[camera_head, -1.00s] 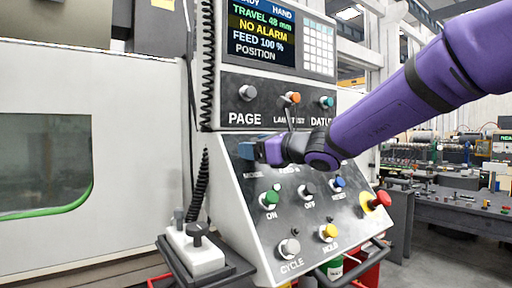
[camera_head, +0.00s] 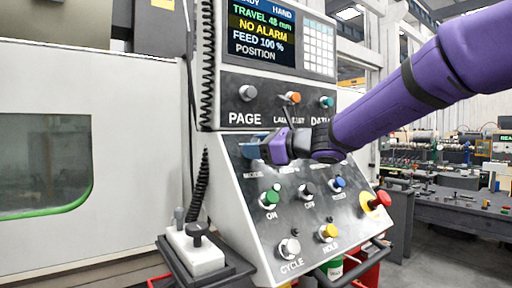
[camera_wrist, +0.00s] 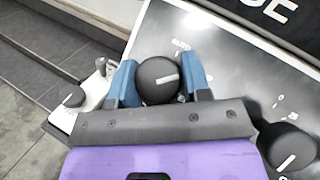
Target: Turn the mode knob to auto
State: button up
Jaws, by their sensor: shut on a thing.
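The mode knob (camera_wrist: 158,80) is a round dark knob with a white pointer line, on the grey sloped panel. In the wrist view the line lies nearly sideways, tilted slightly up to the right. An AUTO label (camera_wrist: 181,45) is printed above it, slightly right. My gripper (camera_wrist: 160,83) is shut on the knob, with one blue finger on each side. In the head view my gripper (camera_head: 254,146) is at the panel's upper left and hides the knob. The screen (camera_head: 262,36) shows HAND at its top.
Another dark knob (camera_wrist: 287,146) is close to the right of my gripper in the wrist view. Below are a green button (camera_head: 270,198), a blue button (camera_head: 339,183) and a red emergency button (camera_head: 382,199). A white pendant box (camera_head: 197,254) stands at lower left.

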jog(key=n+g, duration=0.3)
jog(key=n, duration=0.2)
jog(key=shift+g, duration=0.4)
jog(key=n+g+h, duration=0.1)
jog(key=n, duration=0.1)
jog(key=n+g+h, duration=0.1)
jog(key=n+g, duration=0.1)
jog(key=n, duration=0.1)
jog(key=shift+f, duration=0.1)
jog(key=shift+n, duration=0.3)
jog(key=o, duration=0.9)
jog(key=shift+d, duration=0.1)
jog(key=v, duration=1)
jog(key=shift+d+r, duration=0.25)
jog(key=shift+r, duration=0.05)
jog(key=shift+s, duration=0.1)
